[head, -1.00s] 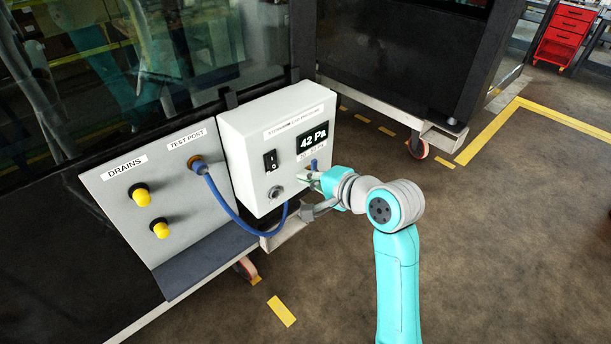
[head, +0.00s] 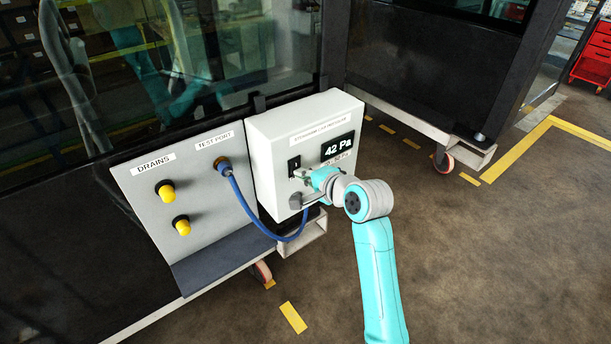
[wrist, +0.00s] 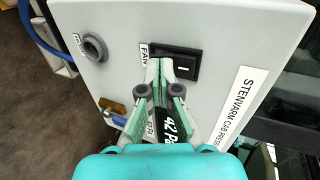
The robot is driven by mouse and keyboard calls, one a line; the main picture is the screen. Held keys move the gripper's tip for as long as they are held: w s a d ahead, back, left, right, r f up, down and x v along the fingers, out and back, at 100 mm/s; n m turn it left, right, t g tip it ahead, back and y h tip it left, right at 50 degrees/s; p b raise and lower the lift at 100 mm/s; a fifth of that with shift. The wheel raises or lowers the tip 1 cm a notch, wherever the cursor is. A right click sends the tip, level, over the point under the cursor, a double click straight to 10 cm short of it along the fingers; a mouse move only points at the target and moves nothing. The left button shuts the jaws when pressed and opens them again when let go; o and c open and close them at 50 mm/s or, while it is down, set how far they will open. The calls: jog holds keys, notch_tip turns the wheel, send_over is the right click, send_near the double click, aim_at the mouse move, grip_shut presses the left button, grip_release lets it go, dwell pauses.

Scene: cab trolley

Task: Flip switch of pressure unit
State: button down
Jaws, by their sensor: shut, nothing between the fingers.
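The pressure unit (head: 270,150) is a white box with a display (head: 338,147) reading 42 Pa. Its black rocker switch (head: 294,162) is on the front face, left of the display, and partly covered by my gripper (head: 298,175) in the head view. In the wrist view the switch (wrist: 181,66) sits beside a FAN label, with a white line mark on its rocker. My gripper (wrist: 160,66) is shut and empty, its fingertips at the switch's near edge. I cannot tell whether they touch it. The fingers hide part of the display in the wrist view.
A round grey port (wrist: 94,47) and a brass and blue fitting (wrist: 116,113) are on the same face. A blue hose (head: 247,209) loops from the test port beneath the box. Yellow drain caps (head: 167,190) are at left. Open floor lies at right.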

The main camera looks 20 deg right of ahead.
jog(key=shift+w+a+f+t, duration=0.1)
jog(key=shift+w+f+t, duration=0.1)
jog(key=shift+t, duration=0.2)
jog(key=shift+r, duration=0.1)
jog(key=shift+r, duration=0.75)
